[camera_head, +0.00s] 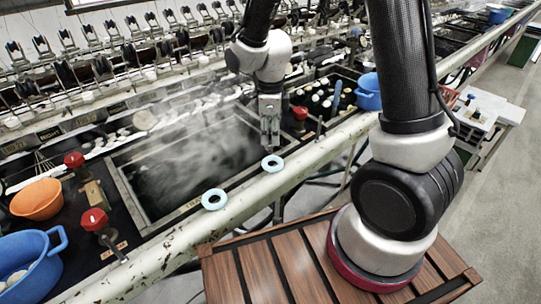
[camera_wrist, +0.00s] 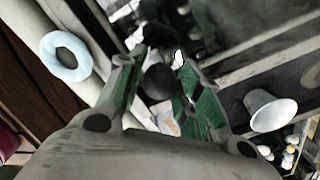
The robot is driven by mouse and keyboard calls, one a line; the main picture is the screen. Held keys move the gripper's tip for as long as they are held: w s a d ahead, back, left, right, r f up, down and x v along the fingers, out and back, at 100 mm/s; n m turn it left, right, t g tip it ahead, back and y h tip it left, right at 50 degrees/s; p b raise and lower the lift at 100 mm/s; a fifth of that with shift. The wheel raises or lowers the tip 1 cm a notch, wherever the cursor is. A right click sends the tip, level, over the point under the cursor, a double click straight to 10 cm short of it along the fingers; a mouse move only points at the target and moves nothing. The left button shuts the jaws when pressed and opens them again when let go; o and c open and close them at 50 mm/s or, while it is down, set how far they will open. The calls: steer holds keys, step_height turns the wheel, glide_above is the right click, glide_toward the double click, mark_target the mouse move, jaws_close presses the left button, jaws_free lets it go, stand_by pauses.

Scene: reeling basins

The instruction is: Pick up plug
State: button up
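My gripper (camera_head: 270,135) points down over the right end of the water basin, beside the metal rail. In the wrist view my gripper (camera_wrist: 157,78) shows two fingers with green pads standing apart. A dark round object (camera_wrist: 158,83) shows in the gap between them; it may be the plug, but I cannot tell for sure. Whether the pads touch it is unclear. The head view shows no clear plug at the fingertips.
Two light-blue rings lie on the rail, one near my gripper (camera_head: 272,163) and one farther left (camera_head: 214,199). A red-knobbed valve (camera_head: 300,113) stands right of my gripper. A pale cup-shaped piece (camera_wrist: 270,110) is right of the fingers. An orange bowl (camera_head: 38,199) is at left.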

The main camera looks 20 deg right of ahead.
mark_target(270, 148)
step_height(270, 148, down, 6)
steer(key=shift+f, duration=0.1)
jaws_close()
stand_by(0.4)
